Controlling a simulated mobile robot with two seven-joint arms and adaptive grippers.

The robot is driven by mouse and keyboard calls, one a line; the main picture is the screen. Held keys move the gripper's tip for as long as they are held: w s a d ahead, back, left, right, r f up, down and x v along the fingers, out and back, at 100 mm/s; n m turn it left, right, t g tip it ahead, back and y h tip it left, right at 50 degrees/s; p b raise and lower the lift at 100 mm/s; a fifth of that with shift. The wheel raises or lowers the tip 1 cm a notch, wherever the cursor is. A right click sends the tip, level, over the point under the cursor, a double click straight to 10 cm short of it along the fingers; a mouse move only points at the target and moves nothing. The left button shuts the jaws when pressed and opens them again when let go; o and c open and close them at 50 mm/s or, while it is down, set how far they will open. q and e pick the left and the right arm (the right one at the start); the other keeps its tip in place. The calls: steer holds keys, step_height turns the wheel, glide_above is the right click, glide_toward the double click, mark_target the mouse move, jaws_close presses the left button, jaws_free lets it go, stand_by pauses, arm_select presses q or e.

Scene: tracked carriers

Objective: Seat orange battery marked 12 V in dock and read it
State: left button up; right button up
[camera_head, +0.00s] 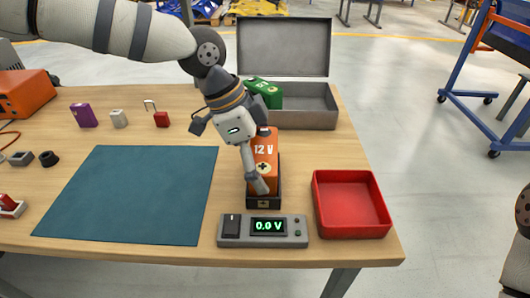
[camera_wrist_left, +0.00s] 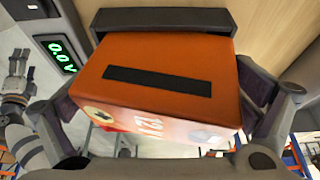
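The orange battery marked 12 V (camera_head: 265,150) is upright at the black dock (camera_head: 264,202), behind the meter. Whether it is fully down in the dock I cannot tell, as my gripper partly hides it. My left gripper (camera_head: 258,180) is on the battery. In the left wrist view its pads bear on two opposite sides of the battery (camera_wrist_left: 165,75), whose near face has a black strip. A dark edge, probably the dock (camera_wrist_left: 160,20), shows beyond it. The meter display (camera_head: 268,226) reads 0.0 V.
A red tray (camera_head: 350,228) stands right of the dock. A grey open case (camera_head: 308,120) with a green battery (camera_head: 264,92) is behind. A teal mat (camera_head: 130,195) lies left. A purple block (camera_head: 83,115) and a red padlock (camera_head: 162,119) stand behind the mat.

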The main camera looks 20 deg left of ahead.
arm_select(q)
steer(key=shift+w+a+r, duration=0.1)
steer(key=shift+a+r, duration=0.05)
steer(key=shift+r, duration=0.05)
steer(key=p+v, duration=0.1)
steer(key=v, duration=1)
steer(key=shift+r, duration=0.35)
arm_select(e)
steer(key=shift+w+r+t, duration=0.3)
steer(key=shift+w+r, duration=0.45)
steer(key=shift+w, duration=0.1)
